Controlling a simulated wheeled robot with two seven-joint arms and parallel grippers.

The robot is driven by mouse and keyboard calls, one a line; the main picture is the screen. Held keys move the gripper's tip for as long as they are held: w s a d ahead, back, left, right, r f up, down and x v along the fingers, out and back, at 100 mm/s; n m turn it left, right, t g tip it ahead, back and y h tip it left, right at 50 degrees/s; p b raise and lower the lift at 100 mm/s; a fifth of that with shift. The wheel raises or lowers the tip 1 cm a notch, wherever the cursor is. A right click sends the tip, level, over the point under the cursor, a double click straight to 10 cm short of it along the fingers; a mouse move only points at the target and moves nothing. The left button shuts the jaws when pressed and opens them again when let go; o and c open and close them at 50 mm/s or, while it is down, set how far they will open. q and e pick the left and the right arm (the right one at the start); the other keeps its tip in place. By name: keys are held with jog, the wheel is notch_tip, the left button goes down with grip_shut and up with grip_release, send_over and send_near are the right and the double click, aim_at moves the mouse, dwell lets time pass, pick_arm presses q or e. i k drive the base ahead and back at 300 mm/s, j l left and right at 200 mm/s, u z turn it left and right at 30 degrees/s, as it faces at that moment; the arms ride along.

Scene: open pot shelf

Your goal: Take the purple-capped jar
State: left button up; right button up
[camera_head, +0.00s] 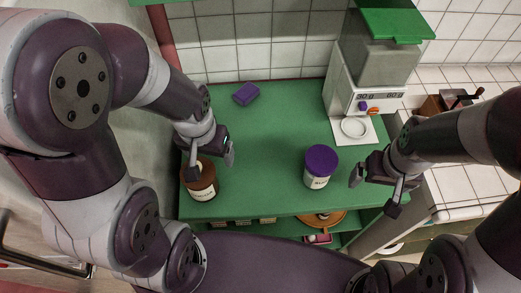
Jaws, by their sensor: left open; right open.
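The purple-capped jar (319,166) stands upright near the front edge of the green shelf top, right of its middle. It has a white body with a dark-lettered label. My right gripper (374,194) is open and empty to the right of the jar, with a gap between them. Nothing hides the purple-capped jar.
A purple block (246,94) lies at the back left of the green shelf top (265,140). A grey dispenser (372,75) with a green lid stands at the back right. A lower shelf holds an orange-brown round item (325,219). The middle of the top is clear.

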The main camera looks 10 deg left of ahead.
aim_at(312, 182)
jog(key=k+l+u, duration=0.1)
jog(key=k+u, duration=0.2)
jog(key=k, duration=0.15)
jog(key=k+u, duration=0.7)
jog(key=i+l, duration=0.1)
jog(key=i, duration=0.35)
